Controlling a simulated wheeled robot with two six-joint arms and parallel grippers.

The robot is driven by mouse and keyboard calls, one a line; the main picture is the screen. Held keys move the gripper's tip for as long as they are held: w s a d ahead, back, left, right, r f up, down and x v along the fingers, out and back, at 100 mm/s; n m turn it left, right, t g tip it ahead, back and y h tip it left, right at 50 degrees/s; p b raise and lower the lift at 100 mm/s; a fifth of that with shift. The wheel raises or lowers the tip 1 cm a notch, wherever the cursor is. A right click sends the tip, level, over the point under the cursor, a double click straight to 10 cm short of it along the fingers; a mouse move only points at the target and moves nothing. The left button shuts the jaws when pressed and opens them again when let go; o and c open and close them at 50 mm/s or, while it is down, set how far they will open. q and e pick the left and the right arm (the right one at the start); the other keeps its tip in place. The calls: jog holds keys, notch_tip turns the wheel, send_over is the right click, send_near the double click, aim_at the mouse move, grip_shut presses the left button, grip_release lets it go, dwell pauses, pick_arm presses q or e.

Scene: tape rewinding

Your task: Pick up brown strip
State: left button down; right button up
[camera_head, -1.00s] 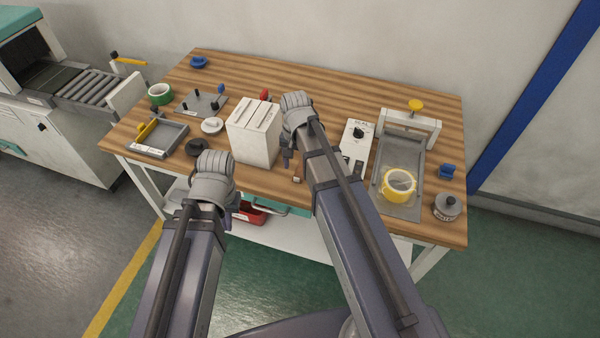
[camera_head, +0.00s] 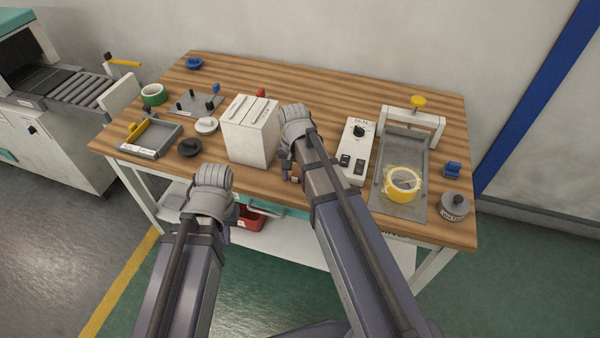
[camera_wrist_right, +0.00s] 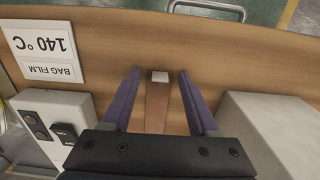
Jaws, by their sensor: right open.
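The brown strip (camera_wrist_right: 157,108) lies on the wooden table in the right wrist view, with a pale block at its far end. My right gripper (camera_wrist_right: 159,76) is open, with one purple finger on each side of the strip and a gap to each. In the head view my right gripper (camera_head: 288,165) is mostly hidden by its own wrist, near the table's front edge, between the white slotted box and the white control box.
The white slotted box (camera_head: 250,140) stands left of my right gripper. The control box (camera_head: 355,150) with switches stands to its right. A grey tray (camera_head: 408,148) holds a yellow tape roll (camera_head: 403,184). A "140 °C BAG FILM" label (camera_wrist_right: 45,52) shows in the wrist view.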

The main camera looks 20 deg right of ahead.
grip_shut()
dwell(0.3)
dwell(0.3)
jog(key=shift+r, duration=0.15)
